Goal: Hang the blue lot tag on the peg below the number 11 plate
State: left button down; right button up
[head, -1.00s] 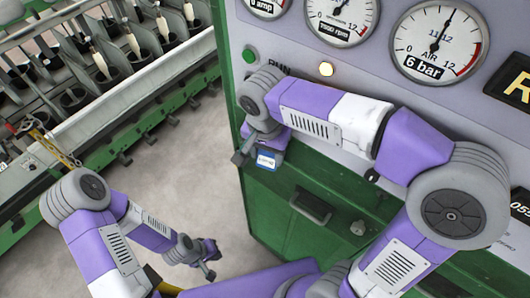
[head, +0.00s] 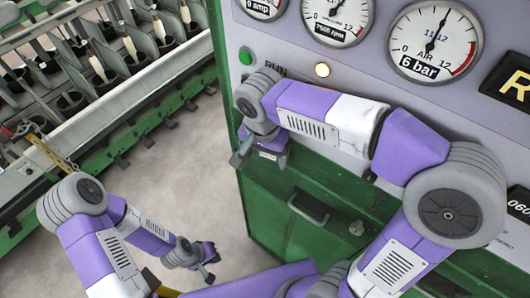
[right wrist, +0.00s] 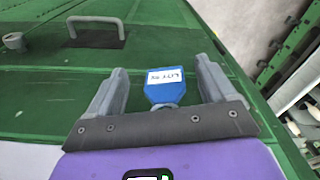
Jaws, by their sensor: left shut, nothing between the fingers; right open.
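The blue lot tag (right wrist: 166,91) shows in the right wrist view, with a white label whose lettering I cannot fully read. It lies between the two spread fingers of my right gripper (right wrist: 160,70), with a gap visible on each side. In the head view my right gripper (head: 262,160) is at the top of the green cabinet front, and only a sliver of the tag (head: 268,155) shows there. My left gripper (head: 212,266) is shut and empty, low over the bare floor. No number 11 plate or peg is visible.
A spinning frame (head: 110,90) stands at left. The floor (head: 185,170) between is clear.

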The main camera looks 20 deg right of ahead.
notch_tip(320, 180, up, 8)
jog(key=shift+s+a+f+p, duration=0.25)
jog(key=shift+s+p, duration=0.05)
jog(key=shift+p, duration=0.15)
